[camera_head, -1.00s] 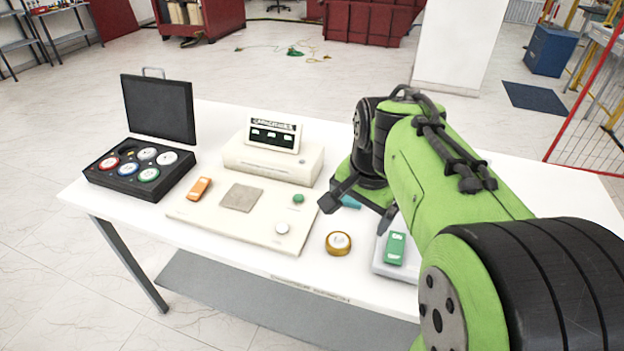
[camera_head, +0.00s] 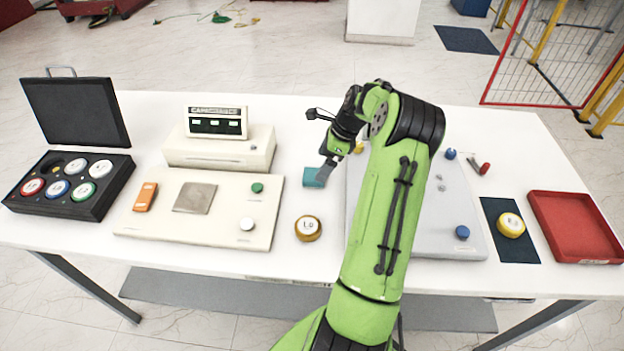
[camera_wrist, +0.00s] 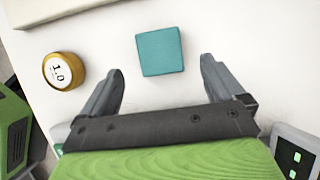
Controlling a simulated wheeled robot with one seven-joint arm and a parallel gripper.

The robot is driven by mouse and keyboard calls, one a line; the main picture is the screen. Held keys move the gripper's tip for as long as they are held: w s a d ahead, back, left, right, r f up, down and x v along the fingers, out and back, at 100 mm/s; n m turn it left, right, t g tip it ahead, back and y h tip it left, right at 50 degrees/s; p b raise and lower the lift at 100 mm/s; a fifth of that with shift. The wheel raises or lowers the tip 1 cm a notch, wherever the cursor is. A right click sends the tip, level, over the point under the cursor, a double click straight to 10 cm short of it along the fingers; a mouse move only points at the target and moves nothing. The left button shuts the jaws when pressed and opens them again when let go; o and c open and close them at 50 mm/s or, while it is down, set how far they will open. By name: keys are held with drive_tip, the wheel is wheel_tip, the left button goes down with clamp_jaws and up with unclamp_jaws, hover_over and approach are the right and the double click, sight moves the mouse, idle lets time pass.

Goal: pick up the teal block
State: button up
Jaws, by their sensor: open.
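The teal block (camera_head: 314,177) lies flat on the white table, between the beige device and the grey panel. In the wrist view the teal block (camera_wrist: 160,51) appears whole, a little beyond the fingertips and roughly centred between them. My gripper (camera_wrist: 158,75) is open and empty, its two dark fingers spread wider than the block. In the head view my gripper (camera_head: 319,143) is beside and above the block, with one fingertip overlapping the block's right edge in the picture. I cannot tell the exact height of the fingers above the table.
A gold weight marked 1.0 (camera_head: 308,228) stands near the block, towards the table's front edge. The beige device (camera_head: 218,150) and its panel are to the left, with an orange block (camera_head: 145,197). A grey panel (camera_head: 440,235), yellow weight (camera_head: 511,225) and red tray (camera_head: 575,250) are to the right.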

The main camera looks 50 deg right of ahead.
drive_tip(key=x, duration=0.5)
drive_tip(key=shift+w+a+f+b, duration=0.1)
drive_tip(key=shift+w+f+b, duration=0.1)
drive_tip(key=shift+f+b, duration=0.2)
drive_tip(key=shift+s+r, duration=0.1)
drive_tip(key=shift+r, duration=0.05)
drive_tip(key=c, duration=1.1)
wheel_tip(320, 180, up, 10)
drive_tip(key=p, duration=0.1)
drive_tip(key=shift+p, duration=0.35)
